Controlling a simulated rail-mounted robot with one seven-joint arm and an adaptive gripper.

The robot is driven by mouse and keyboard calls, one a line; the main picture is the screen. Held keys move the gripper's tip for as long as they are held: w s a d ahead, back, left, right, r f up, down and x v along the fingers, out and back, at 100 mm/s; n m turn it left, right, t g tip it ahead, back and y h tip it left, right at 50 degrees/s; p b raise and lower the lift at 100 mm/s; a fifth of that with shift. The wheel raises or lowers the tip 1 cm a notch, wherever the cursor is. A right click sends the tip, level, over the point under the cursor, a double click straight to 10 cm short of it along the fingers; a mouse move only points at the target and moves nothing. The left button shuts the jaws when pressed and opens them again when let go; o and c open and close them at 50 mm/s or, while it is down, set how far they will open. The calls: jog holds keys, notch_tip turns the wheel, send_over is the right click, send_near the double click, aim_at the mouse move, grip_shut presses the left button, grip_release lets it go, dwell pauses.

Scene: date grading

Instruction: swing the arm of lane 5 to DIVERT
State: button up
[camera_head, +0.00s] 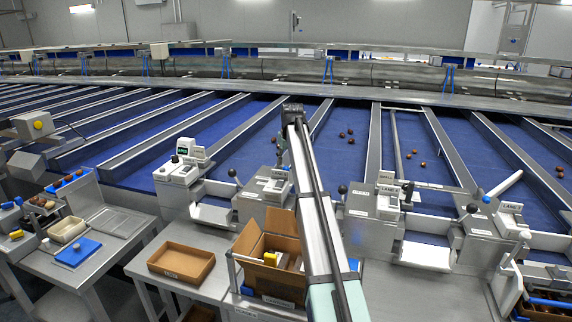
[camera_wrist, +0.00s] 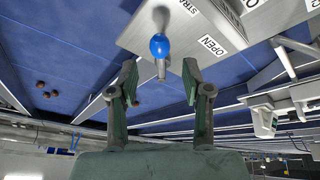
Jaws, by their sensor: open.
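In the wrist view my gripper (camera_wrist: 160,82) is open, its two dark green fingers apart. A blue ball knob (camera_wrist: 159,46) on a short metal stem shows between and just beyond the fingertips. I cannot tell whether they touch it. In the head view, the right-hand lane station (camera_head: 482,222) has a lane sign (camera_head: 510,208), a blue knob (camera_head: 486,199) and a slanted white bar (camera_head: 503,184). Its number is too small to read surely. My gripper is not seen there.
Another lane station (camera_head: 372,222) with black knobs stands left of it. Blue lanes with metal dividers hold scattered brown dates (camera_head: 422,164). An open cardboard box (camera_head: 268,248) and a shallow brown tray (camera_head: 181,262) sit in front. My arm crosses the middle of the head view.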

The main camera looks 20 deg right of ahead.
aim_at(286, 167)
jog(key=shift+p+x, duration=0.45)
jog(key=shift+x, duration=2.05)
grip_shut()
